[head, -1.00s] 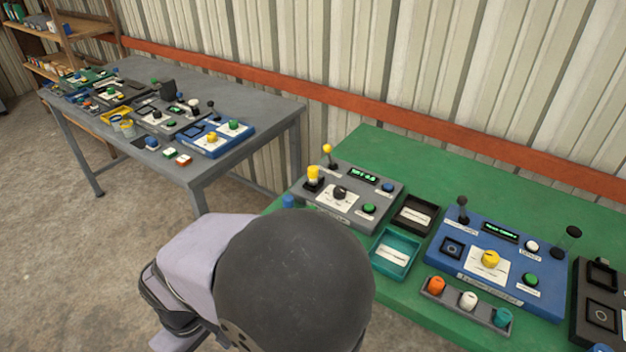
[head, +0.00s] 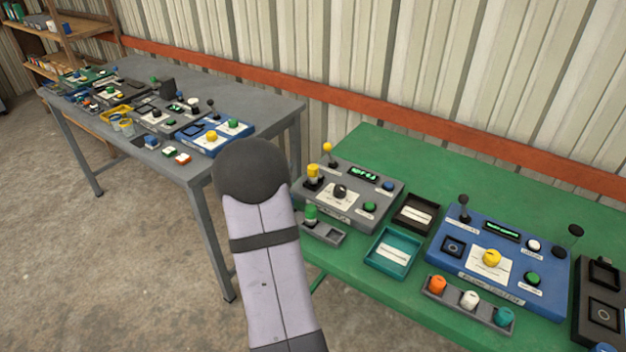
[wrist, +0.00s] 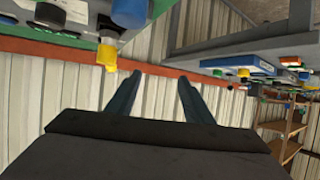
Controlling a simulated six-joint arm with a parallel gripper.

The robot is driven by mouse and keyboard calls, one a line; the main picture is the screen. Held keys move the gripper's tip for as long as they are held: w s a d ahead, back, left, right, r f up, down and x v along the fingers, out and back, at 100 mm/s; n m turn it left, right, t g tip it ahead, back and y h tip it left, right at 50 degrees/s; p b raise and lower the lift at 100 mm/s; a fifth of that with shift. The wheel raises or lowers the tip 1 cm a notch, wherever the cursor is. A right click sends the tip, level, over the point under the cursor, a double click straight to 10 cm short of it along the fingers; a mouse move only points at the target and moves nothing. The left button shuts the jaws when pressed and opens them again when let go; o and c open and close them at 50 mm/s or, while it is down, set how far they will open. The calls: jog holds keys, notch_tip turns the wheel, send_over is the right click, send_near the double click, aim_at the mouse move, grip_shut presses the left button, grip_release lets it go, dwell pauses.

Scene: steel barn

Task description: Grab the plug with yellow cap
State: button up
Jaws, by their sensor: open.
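A plug with a yellow cap (head: 313,171) stands upright in a black socket on the grey console (head: 378,190), at the left end of the green table. A yellow ball lever (head: 327,148) stands just behind it. The wrist view looks upside down, with the table along the top; a yellow part (wrist: 107,54) hangs at upper left there, but I cannot tell surely whether it is the cap. My gripper (wrist: 160,77) is open, with two dark fingers apart and nothing between them. The yellow part is outside the fingers, to their left. The head view does not show my gripper.
A small grey tray (head: 330,237) with a green-capped plug (head: 310,214) lies before the console. A blue plug (wrist: 130,12) looms near in the wrist view. Teal (head: 372,262) and black (head: 398,221) trays and a blue console (head: 450,262) are right. A grey table (head: 270,103) stands left.

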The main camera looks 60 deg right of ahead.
aim_at(310, 171)
jog(key=s+d+g, duration=0.1)
jog(key=s+d, duration=0.1)
jog(key=s+d+f+m+h, duration=0.1)
jog(key=s+d, duration=0.1)
jog(key=s+d+f+m+g, duration=0.1)
jog(key=s, duration=0.1)
jog(key=shift+s+d+g+h, duration=0.25)
jog(key=shift+d+g+h, duration=0.05)
jog(key=shift+d, duration=0.1)
jog(key=shift+s+f+m, duration=0.3)
jog(key=shift+f, duration=0.05)
jog(key=shift+p+x, duration=1.05)
jog(key=shift+x, duration=2.55)
jog(key=shift+s, duration=0.15)
jog(key=c, duration=1.1)
jog(key=shift+c, duration=0.2)
